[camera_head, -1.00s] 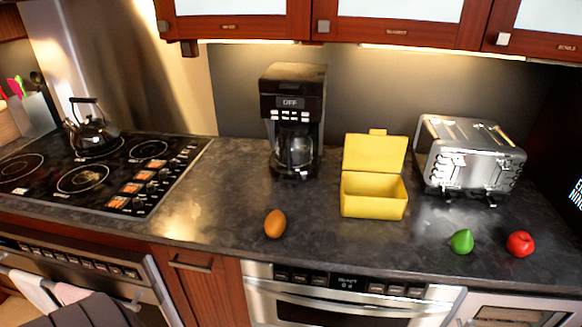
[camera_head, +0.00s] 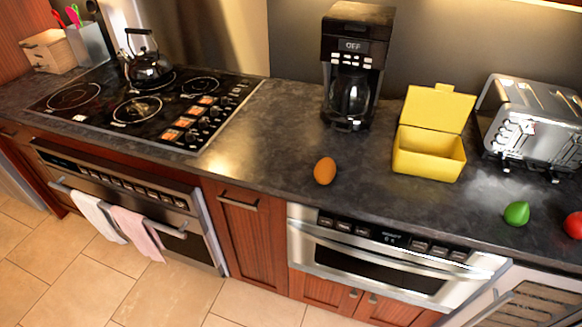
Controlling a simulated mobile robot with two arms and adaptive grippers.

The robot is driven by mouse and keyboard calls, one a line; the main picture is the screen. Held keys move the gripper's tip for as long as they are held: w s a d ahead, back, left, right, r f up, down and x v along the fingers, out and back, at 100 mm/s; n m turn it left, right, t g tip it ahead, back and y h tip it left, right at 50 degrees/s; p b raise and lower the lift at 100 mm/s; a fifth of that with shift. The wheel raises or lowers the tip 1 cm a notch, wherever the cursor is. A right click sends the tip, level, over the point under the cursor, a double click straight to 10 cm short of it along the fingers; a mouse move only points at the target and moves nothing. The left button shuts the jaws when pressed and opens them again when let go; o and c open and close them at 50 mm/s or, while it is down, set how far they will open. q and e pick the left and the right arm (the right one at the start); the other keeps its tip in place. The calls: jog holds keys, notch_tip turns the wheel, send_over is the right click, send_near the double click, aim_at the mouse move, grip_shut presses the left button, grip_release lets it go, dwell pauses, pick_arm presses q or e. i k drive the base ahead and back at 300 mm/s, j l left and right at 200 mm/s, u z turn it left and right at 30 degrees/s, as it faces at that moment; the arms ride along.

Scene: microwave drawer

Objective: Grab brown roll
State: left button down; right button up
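The brown roll (camera_head: 325,171) is a small orange-brown oval lying on the dark countertop (camera_head: 270,148). It rests near the counter's front edge, left of the open yellow box and in front of the coffee maker. Nothing touches it. Neither of my grippers is in view.
A yellow lidded box (camera_head: 428,155) stands open right of the roll. A coffee maker (camera_head: 352,75) stands behind. A toaster (camera_head: 530,125), green pear (camera_head: 517,213) and red apple (camera_head: 574,225) are at right. A kettle (camera_head: 148,68) sits on the stovetop (camera_head: 140,105). The counter around the roll is clear.

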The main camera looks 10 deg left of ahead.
aim_at(325, 170)
jog(key=i+l+u, duration=0.15)
jog(key=u, duration=0.25)
jog(key=i+l+u, duration=0.15)
jog(key=l+u, duration=0.2)
jog(key=j, duration=0.05)
